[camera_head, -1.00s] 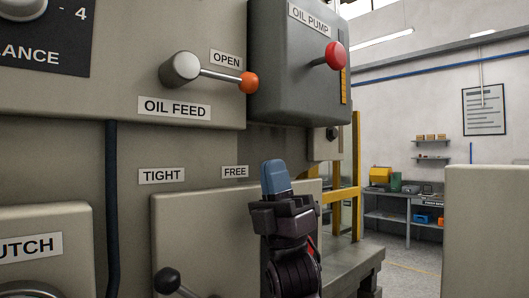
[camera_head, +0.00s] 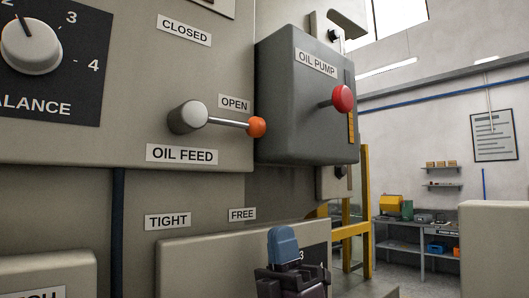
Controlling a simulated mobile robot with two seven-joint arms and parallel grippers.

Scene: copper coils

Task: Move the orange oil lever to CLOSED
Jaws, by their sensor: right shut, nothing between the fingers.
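The oil feed lever has a grey hub (camera_head: 188,118), a thin metal rod and an orange knob (camera_head: 257,127). The rod points right and slightly down, with the knob below the OPEN label (camera_head: 234,102). The CLOSED label (camera_head: 184,30) is above the hub. The OIL FEED label (camera_head: 182,154) is just under the lever. My right gripper (camera_head: 283,244), with blue fingertips, is shut and empty at the bottom of the view. It is well below the orange knob and apart from it. My left gripper is not in view.
The dark grey oil pump box (camera_head: 300,105) with a red knob (camera_head: 343,98) juts out right of the lever. A balance dial (camera_head: 30,50) is at upper left. A beige ledge (camera_head: 200,255) lies below. A yellow frame (camera_head: 364,195) stands behind.

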